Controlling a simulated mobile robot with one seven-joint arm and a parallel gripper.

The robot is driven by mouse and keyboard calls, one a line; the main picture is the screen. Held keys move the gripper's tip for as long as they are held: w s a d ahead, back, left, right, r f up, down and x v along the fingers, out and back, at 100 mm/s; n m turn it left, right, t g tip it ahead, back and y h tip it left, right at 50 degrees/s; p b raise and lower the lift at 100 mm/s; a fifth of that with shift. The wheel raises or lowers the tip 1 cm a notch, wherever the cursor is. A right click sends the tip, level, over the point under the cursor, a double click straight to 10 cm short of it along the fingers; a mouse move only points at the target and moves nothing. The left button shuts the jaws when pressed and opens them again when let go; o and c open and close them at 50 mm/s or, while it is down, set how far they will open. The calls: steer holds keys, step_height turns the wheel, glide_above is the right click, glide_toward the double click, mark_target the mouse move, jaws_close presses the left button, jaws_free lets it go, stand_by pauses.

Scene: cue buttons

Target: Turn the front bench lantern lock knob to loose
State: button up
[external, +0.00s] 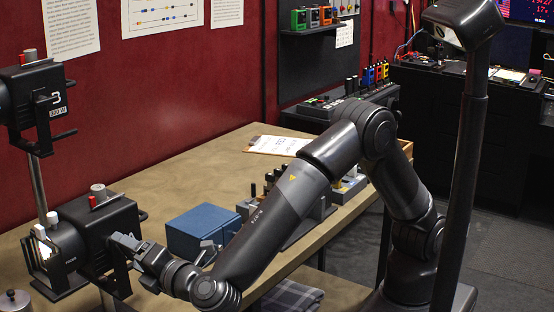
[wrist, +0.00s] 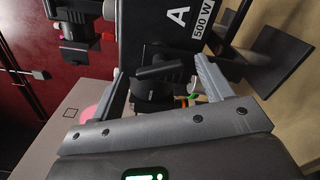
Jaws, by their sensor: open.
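The front bench lantern (external: 85,235) is a black box on a stand at the lower left in the external view. In the wrist view the lantern (wrist: 165,25) fills the top and bears "A 500 W". A black knob with a bar handle (wrist: 160,72) sits on its near side, with small orange and green marks below it, partly hidden. My gripper (wrist: 163,66) is open, with one finger on each side of the knob; I cannot tell whether they touch it. In the external view my gripper (external: 130,258) is at the lantern's right side, and the knob is hidden.
A blue box (external: 202,232) stands on the bench (external: 140,195) close to my forearm. A clipboard (external: 278,145) and small devices lie farther back.

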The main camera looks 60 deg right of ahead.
steer(key=s, duration=1.1)
steer(key=shift+w, duration=0.1)
steer(key=w+d+r+m+g+h, duration=0.3)
steer(key=w+d+m+g+h, duration=0.15)
steer(key=w+d, duration=0.85)
steer(key=w+d+m+g+h, duration=0.2)
steer(key=d+m+g, duration=0.3)
steer(key=d, duration=1.7)
steer(key=s+d+m+g+y, duration=0.1)
steer(key=s+d+m+g, duration=0.15)
steer(key=d, duration=0.45)
steer(key=s+d+m+g+y, duration=0.1)
steer(key=s+d+m, duration=0.15)
steer(key=d, duration=0.45)
steer(key=s+d+f+m+y, duration=0.2)
steer(key=s+d+m+y, duration=0.2)
steer(key=s+d+m, duration=0.4)
steer(key=shift+s+d+f+m+t, duration=0.15)
steer(key=shift+s+d+m+t, duration=0.2)
steer(key=shift+s+d, duration=0.65)
steer(key=shift+y, duration=0.25)
steer(key=shift+c, duration=0.2)
